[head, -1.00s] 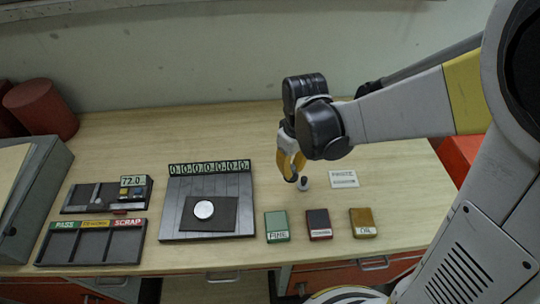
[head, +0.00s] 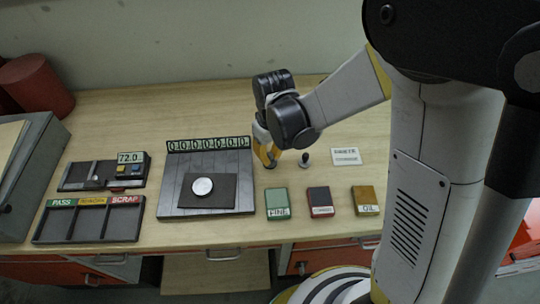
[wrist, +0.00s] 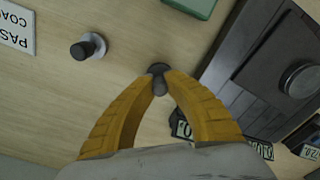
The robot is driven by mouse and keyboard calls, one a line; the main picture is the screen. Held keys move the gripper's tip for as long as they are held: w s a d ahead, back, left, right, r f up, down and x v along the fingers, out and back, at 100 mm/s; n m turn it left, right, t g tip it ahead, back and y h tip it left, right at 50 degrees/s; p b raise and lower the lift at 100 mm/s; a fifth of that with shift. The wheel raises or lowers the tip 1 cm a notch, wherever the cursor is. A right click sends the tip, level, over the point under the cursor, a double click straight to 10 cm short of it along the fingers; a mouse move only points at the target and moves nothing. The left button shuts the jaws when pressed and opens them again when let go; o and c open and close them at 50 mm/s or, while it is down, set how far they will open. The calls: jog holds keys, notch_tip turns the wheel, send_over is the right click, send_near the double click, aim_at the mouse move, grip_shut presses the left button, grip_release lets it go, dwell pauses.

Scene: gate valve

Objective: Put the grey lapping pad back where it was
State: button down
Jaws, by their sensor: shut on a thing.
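My gripper (wrist: 158,78) is shut on a small knobbed piece, which I take for the grey lapping pad (wrist: 160,90). It has a grey knob and a dark round base, held at the fingertips in the wrist view. In the head view my gripper (head: 269,163) is low over the bench, between the slatted plate and another knobbed piece (head: 306,158). That piece stands upright, apart from my gripper; the wrist view shows its dark knob and pale disc base (wrist: 88,47). Whether the held pad touches the bench I cannot tell.
A dark slatted plate (head: 172,170) with a mat and silver disc (head: 202,187) lies left. Green (head: 278,202), dark red (head: 320,200) and ochre (head: 365,199) blocks line the front. A white label card (head: 346,157) lies right. A sorting tray (head: 88,221) is far left.

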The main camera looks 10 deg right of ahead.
aim_at(271, 155)
jog(key=shift+f, duration=0.25)
jog(key=c, duration=1.5)
grip_release()
jog(key=shift+r, duration=0.1)
jog(key=shift+r, duration=0.15)
notch_tip(271, 155, up, 12)
jog(key=f+p, duration=0.1)
jog(key=p, duration=0.2)
jog(key=shift+s+d+r+m+t, duration=1.1)
jog(key=shift+s+d+r, duration=0.7)
jog(key=shift+d, duration=0.45)
jog(key=shift+s+d+r+m+t, duration=1.1)
jog(key=shift+s+d+r, duration=0.7)
jog(key=shift+d, duration=0.4)
jog(key=shift+s+d+r+m+t, duration=1.1)
jog(key=shift+s+d+r, duration=0.7)
jog(key=shift+d, duration=0.45)
